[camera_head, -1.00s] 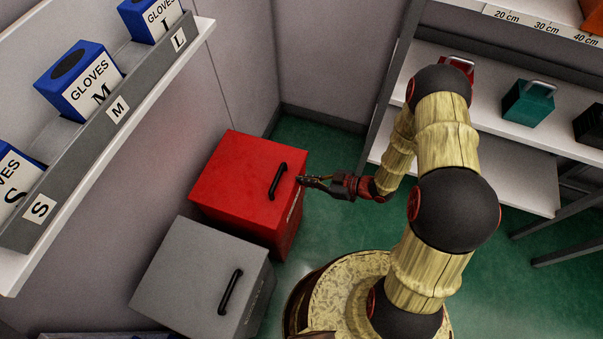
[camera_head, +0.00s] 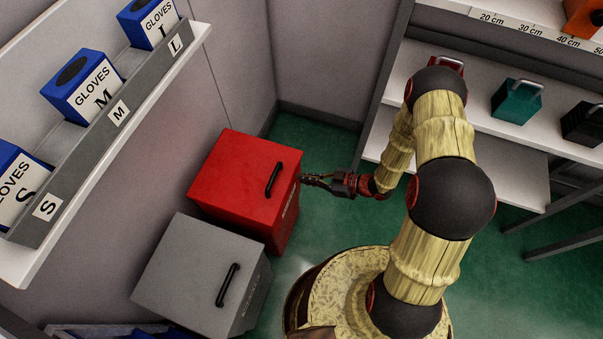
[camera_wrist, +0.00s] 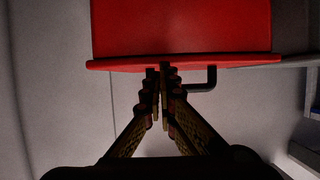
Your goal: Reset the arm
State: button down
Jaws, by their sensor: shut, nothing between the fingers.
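My arm stands at the right of the head view, bent over at the top, with the forearm reaching down and to the left. My gripper (camera_head: 312,180) is shut and empty, pointing left, close to the right side of the red box (camera_head: 236,185) with a black handle on its lid. From this view I cannot tell whether it touches the box. In the wrist view my gripper (camera_wrist: 162,70) has its fingers together, and the red box (camera_wrist: 180,28) and its black handle (camera_wrist: 205,80) appear beyond them.
A grey box (camera_head: 195,270) with a black handle stands beside the red one. A shelf on the left holds blue glove boxes (camera_head: 88,85). A right-hand shelf (camera_head: 480,95) holds a teal box (camera_head: 517,101) and a black box (camera_head: 582,124). Green floor (camera_head: 325,235) is open between.

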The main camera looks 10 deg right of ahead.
jog(key=s+d+f, duration=0.2)
jog(key=d+f, duration=0.2)
jog(key=shift+s+d+f+p, duration=0.15)
jog(key=shift+s+d+p, duration=0.05)
jog(key=shift+d+p, duration=0.2)
